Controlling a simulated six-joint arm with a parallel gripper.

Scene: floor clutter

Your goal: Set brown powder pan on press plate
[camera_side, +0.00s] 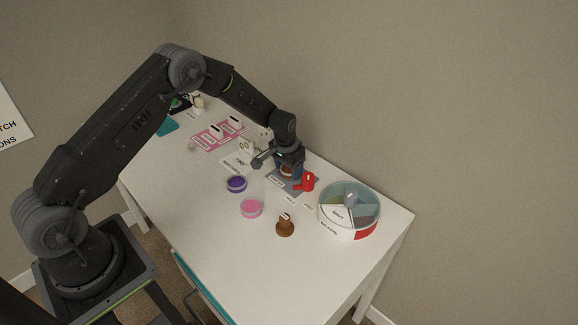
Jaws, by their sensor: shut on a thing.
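My gripper (288,169) is shut on the brown powder pan (287,172), a small round piece with a brown face, partly hidden by the fingers. Gripper and pan are over the grey press plate (284,186) at the middle of the table. The pan's underside is hidden, so I cannot tell whether it touches the plate.
A red tool (307,181) stands at the plate's right edge. A purple pan (236,184), a pink pan (251,208) and a brown knobbed stamp (285,226) are nearer. A round divided tray (349,232) is at right; pink mats (209,138) lie further back. The front right table is clear.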

